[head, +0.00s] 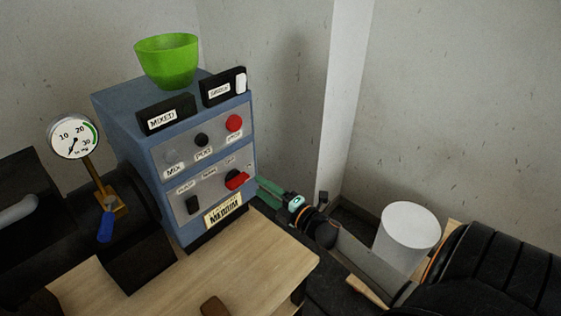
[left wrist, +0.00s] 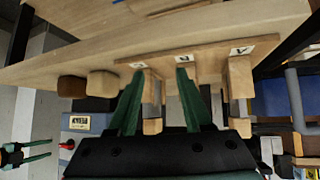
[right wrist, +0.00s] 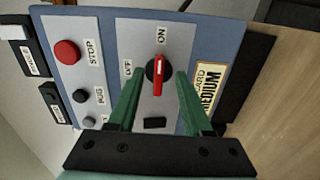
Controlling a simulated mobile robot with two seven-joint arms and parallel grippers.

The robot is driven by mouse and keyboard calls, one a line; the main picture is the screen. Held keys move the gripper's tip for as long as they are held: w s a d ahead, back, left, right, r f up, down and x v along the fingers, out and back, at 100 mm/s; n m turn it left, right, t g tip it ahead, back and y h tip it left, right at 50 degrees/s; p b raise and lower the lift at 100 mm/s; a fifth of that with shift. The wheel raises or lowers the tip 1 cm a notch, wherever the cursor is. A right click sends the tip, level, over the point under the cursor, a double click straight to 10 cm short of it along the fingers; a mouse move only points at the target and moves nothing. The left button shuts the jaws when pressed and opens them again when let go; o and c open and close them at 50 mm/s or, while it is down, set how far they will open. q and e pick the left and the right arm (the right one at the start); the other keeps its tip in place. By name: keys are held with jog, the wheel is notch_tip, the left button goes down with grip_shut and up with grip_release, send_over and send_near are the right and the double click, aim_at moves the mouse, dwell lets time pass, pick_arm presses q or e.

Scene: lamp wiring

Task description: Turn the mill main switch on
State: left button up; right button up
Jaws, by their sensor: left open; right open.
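The main switch is a red rotary handle (right wrist: 158,77) on a dark round base, on the grey panel of the blue mill control box (head: 160,150). In the right wrist view its red bar lies in line with the ON label (right wrist: 161,36); the OFF label (right wrist: 128,68) is to its left. The red handle also shows in the head view (head: 238,181). My right gripper (right wrist: 159,78) is open, its green fingertips either side of the handle in view; contact cannot be told. My left gripper (left wrist: 158,75) is open below a wooden board, away from the box.
A red STOP button (right wrist: 67,52) and dark buttons sit on the same box. A green bowl (head: 168,62) stands on top. A gauge (head: 73,136) is at left, a white cylinder (head: 407,235) at right.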

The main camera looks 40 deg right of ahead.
jog(key=s, duration=0.6)
jog(key=shift+s+d, duration=0.25)
jog(key=shift+s, duration=0.15)
jog(key=s+a+f+m+g+p, duration=0.1)
jog(key=s+a+f+m+g, duration=0.2)
jog(key=a, duration=0.4)
jog(key=s+a+f+m+g+p, duration=0.2)
jog(key=s+a+f+m+g, duration=0.1)
jog(key=s+a+f+m, duration=0.3)
jog(key=s+a+f+m+g+p, duration=0.1)
jog(key=s+a+f+m+g, duration=0.2)
jog(key=s+a+m, duration=0.3)
jog(key=shift+s+a+f+m+y, duration=0.2)
jog(key=shift+a+f+m+y, duration=0.2)
jog(key=shift+a+f+m, duration=0.45)
jog(key=shift+a+r, duration=0.2)
